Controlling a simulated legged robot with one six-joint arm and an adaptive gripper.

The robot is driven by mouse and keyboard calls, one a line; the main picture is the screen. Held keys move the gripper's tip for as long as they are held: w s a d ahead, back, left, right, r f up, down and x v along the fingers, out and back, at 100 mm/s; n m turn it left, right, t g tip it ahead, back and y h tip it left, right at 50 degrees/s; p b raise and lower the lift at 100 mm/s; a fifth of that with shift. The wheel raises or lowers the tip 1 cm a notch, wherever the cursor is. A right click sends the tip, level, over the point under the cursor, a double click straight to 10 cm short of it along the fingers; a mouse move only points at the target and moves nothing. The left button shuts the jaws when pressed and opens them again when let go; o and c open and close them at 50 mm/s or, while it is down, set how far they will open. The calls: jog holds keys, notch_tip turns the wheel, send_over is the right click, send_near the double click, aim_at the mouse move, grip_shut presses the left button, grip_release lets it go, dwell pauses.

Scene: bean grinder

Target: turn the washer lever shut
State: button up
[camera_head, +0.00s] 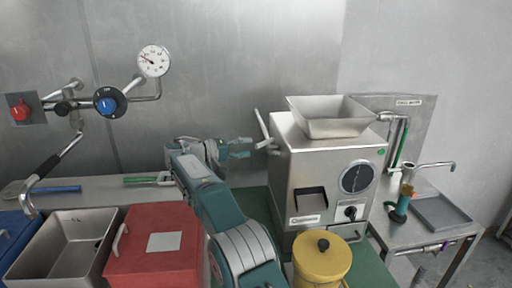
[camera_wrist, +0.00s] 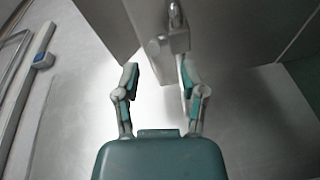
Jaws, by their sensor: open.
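A pale metal lever (camera_head: 262,127) sticks up at a tilt from the left side of the steel machine (camera_head: 299,170) with a hopper on top. My gripper (camera_head: 247,147) is just left of the lever, pointing at the machine's side. In the wrist view my gripper (camera_wrist: 160,82) has its two fingers spread apart. A metal lever and its pivot (camera_wrist: 178,42) show there, close to the right finger; I cannot tell whether they touch. The space between the fingers looks otherwise empty. I cannot read a washer label on the lever.
A yellow lidded canister (camera_head: 322,264) stands before the machine. A red box (camera_head: 157,250) and a metal bin (camera_head: 62,247) are at the lower left. Pipes with a blue knob (camera_head: 108,103) and a gauge (camera_head: 154,61) are on the wall. A tap (camera_head: 433,165) is at right.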

aim_at(263, 144)
jog(key=v, duration=0.3)
jog(key=shift+a+f, duration=0.1)
jog(key=shift+a, duration=0.1)
jog(key=shift+d, duration=0.1)
grip_shut()
jog(key=s+d+r+m+t+y, duration=0.3)
jog(key=s+r+m+t+y, duration=0.45)
jog(key=m, duration=0.95)
jog(key=w+d+f+g+h, duration=0.1)
jog(key=w+d+f, duration=0.3)
jog(key=w, duration=0.4)
jog(key=shift+d+f, duration=0.35)
jog(key=shift+f, duration=0.35)
